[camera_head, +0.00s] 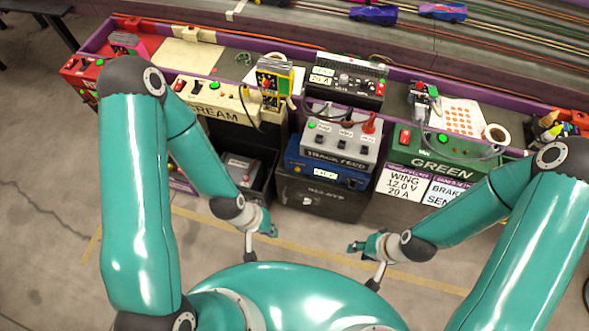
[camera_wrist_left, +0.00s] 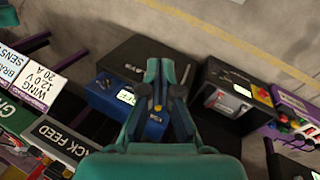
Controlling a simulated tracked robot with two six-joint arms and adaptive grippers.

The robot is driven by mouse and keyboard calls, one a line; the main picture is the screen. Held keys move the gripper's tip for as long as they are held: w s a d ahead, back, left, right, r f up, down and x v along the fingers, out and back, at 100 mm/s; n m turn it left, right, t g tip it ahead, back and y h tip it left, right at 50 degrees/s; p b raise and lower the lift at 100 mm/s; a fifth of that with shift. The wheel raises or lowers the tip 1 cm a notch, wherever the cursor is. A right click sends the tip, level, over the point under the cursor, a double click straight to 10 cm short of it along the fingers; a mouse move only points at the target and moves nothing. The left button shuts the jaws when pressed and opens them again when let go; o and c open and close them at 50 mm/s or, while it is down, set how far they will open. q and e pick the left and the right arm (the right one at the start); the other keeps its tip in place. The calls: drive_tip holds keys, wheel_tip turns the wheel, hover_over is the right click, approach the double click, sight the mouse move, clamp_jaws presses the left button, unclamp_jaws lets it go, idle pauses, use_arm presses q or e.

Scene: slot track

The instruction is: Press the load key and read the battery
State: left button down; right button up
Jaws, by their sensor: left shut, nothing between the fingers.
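My left gripper (camera_head: 270,231) hangs in front of the bench, apart from it, shut and empty. In the left wrist view its fingers (camera_wrist_left: 164,74) overlap the view of a blue unit (camera_wrist_left: 108,98) and a black box (camera_wrist_left: 135,58). The blue unit (camera_head: 300,166) has a small lit display and sits below the grey TRACK FEED box (camera_head: 340,138). A grey boxed unit (camera_head: 238,160) stands in a dark bin to the left; its wrist view (camera_wrist_left: 228,103) shows a pale label or display and a red patch. I cannot tell which key is the load key. My right gripper (camera_head: 356,246) is apart from everything; its jaw state is unclear.
A cream box (camera_head: 212,112) and a green box (camera_head: 425,152) stand on the purple-edged bench, with cables around them. White WING and BRAKE signs (camera_head: 402,184) hang at the right. A slot track (camera_head: 480,40) runs behind. The floor in front is clear.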

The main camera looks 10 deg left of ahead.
use_arm(q)
drive_tip(key=w+f+n+t+y+b, duration=0.1)
drive_tip(key=w+f+n+t+b, duration=0.3)
drive_tip(key=b, duration=1.5)
drive_tip(key=w+f+n+t+y+b, duration=0.1)
drive_tip(key=w+f+n+t+b, duration=0.3)
drive_tip(key=w+f+n+b, duration=0.9)
wheel_tip(320, 180, down, 3)
drive_tip(key=n+b, duration=0.5)
drive_tip(key=n, duration=0.2)
drive_tip(key=shift+n+y+b, duration=0.3)
drive_tip(key=shift+b, duration=0.05)
